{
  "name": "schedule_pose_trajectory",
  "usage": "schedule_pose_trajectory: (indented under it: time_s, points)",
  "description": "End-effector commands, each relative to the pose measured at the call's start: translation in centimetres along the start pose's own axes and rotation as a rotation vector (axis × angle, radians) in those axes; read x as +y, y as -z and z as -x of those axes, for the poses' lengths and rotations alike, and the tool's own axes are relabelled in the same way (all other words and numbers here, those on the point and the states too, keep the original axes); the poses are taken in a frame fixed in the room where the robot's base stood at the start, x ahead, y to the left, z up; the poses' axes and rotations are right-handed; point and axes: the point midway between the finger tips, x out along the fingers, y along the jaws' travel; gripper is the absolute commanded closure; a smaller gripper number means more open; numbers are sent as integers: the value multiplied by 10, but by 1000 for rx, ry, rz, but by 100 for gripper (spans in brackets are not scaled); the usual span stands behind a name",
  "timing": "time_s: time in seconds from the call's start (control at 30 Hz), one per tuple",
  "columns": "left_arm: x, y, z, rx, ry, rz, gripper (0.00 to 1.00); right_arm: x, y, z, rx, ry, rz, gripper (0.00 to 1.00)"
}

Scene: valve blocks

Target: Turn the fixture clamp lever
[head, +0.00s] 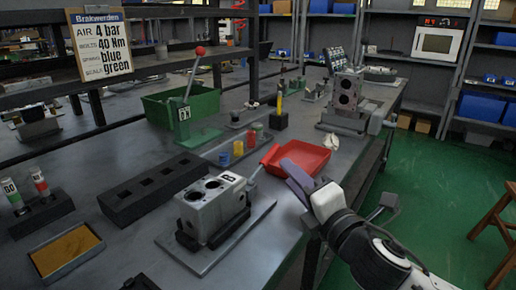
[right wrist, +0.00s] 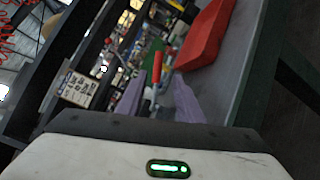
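The fixture (head: 230,232) holds a grey valve block (head: 208,200) marked B, with two round holes on top. The clamp lever (head: 255,176) rises at the block's right side, tilted, with a red grip at its top near the red tray. My right gripper (head: 289,174) is to the right of the lever. In the right wrist view, the two purple-grey fingers of the gripper (right wrist: 158,100) are apart. The lever's red grip (right wrist: 157,68) shows beyond the gap between them; I cannot tell whether they touch it. My left gripper is not in view.
The red tray (head: 297,158) lies close behind my right gripper. A black rack (head: 160,187) is left of the block, with a green lever press (head: 190,120) and green bin (head: 182,104) behind. A second fixture with a block (head: 347,92) stands further back.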

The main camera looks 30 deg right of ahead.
Motion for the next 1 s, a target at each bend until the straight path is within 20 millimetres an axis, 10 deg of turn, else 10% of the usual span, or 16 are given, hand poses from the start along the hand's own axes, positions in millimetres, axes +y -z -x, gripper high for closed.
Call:
schedule_pose_trajectory:
  time_s: [1.0]
  points:
    - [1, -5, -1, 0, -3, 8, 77, 3, -1, -103, -3, -6, 10, 67]
